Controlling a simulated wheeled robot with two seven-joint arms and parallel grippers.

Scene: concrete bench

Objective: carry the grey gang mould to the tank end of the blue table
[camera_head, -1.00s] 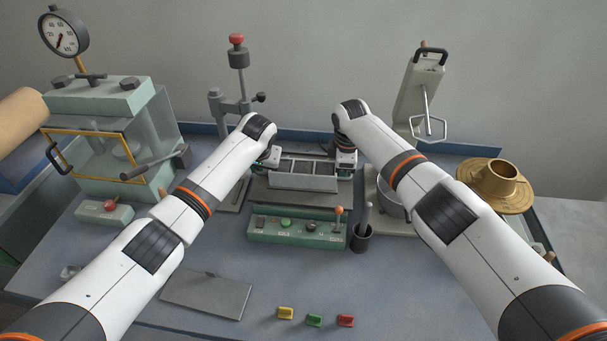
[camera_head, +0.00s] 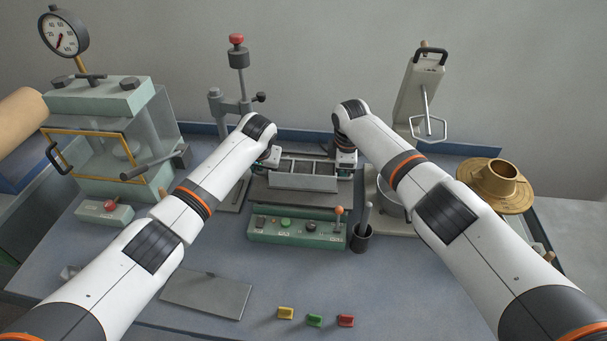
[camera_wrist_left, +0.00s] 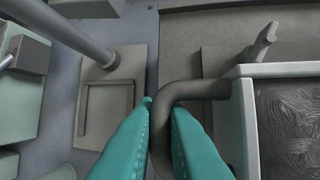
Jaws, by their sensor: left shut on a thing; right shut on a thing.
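The grey gang mould (camera_head: 302,183) is at the middle back of the blue table (camera_head: 400,285), with its compartments facing up. My left gripper (camera_head: 268,160) is at its left end. In the left wrist view its teal fingers (camera_wrist_left: 161,135) are closed around a dark bent handle (camera_wrist_left: 205,90) on the mould's end, and the filled compartment surface (camera_wrist_left: 290,125) shows at the right. My right gripper (camera_head: 345,160) is shut at the mould's right end; its fingertips are mostly hidden. The mould looks level; I cannot tell whether it is clear of what lies under it.
A green control box (camera_head: 290,229) with a lever stands just in front of the mould. A green press (camera_head: 105,140) is at left, a stand (camera_head: 238,80) behind, a brass piece (camera_head: 495,182) at right. A flat plate (camera_head: 207,294) and small coloured blocks (camera_head: 315,320) lie in front.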

